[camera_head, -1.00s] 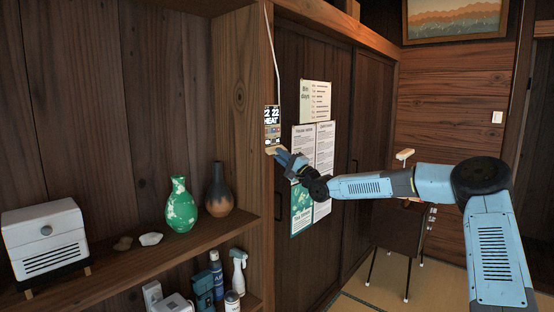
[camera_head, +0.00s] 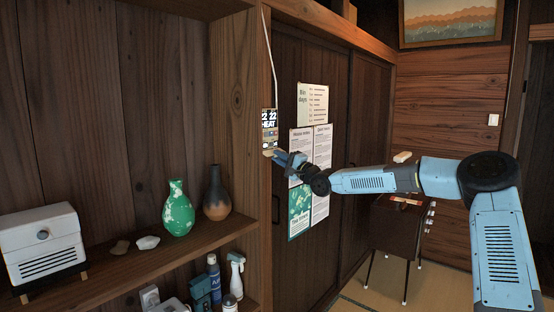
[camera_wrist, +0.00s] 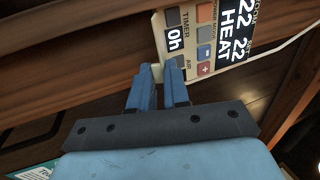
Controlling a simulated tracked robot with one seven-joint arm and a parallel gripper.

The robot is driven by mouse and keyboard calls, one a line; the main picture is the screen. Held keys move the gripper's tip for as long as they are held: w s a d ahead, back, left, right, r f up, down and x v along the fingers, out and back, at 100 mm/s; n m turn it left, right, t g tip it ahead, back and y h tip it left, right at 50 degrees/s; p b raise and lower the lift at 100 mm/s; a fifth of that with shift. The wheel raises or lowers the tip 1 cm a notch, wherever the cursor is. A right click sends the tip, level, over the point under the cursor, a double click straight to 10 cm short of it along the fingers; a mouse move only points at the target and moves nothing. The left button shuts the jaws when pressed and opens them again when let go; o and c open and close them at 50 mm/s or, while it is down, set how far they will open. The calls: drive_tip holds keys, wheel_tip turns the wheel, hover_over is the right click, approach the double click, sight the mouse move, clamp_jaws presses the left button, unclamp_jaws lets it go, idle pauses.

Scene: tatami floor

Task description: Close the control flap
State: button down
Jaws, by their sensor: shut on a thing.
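A wall control panel (camera_head: 269,128) with a black display reading "22 22 HEAT" hangs on the wooden post. In the wrist view the control panel (camera_wrist: 232,38) shows tilted, with coloured buttons and a "TIMER 0h" field. The cream control flap (camera_head: 268,152) is at the panel's lower edge and stands out from it, so it is open. My gripper (camera_head: 282,156) reaches it from the right. In the wrist view my gripper's (camera_wrist: 158,72) two blue fingers are shut on the cream flap (camera_wrist: 157,73), a small part of which shows between the tips. The fingers hide the rest.
A shelf (camera_head: 130,258) at left holds a white heater-like box (camera_head: 45,243), a green vase (camera_head: 178,210), a dark vase (camera_head: 217,195) and stones. Posters (camera_head: 309,170) hang on the sliding door behind my gripper.

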sight(271, 150)
drive_tip(key=shift+d+r+g+h, duration=0.1)
drive_tip(key=shift+r+g+h, duration=0.1)
drive_tip(key=shift+g+h, duration=0.15)
drive_tip(key=shift+w+a+r+g+h, duration=0.15)
drive_tip(key=shift+r+g+h, duration=0.7)
drive_tip(key=shift+g+h, duration=0.55)
drive_tip(key=shift+a+r+g+h, duration=0.15)
drive_tip(key=shift+r+g+h, duration=0.8)
drive_tip(key=shift+h, duration=0.75)
drive_tip(key=shift+w+a+r+g+h, duration=0.15)
drive_tip(key=shift+r+g+h, duration=0.6)
drive_tip(key=shift+g+h, duration=0.7)
drive_tip(key=shift+w+a+r+g+h, duration=0.1)
drive_tip(key=shift+a+r+g+h, duration=0.1)
drive_tip(key=shift+g+h, duration=0.35)
drive_tip(key=shift+w+a+r+g+h, duration=0.1)
drive_tip(key=shift+a+r+g+h, duration=0.1)
drive_tip(key=shift+h, duration=0.55)
drive_tip(key=shift+w+g+h, duration=0.1)
drive_tip(key=shift+g+h, duration=0.2)
drive_tip(key=shift+h, duration=0.1)
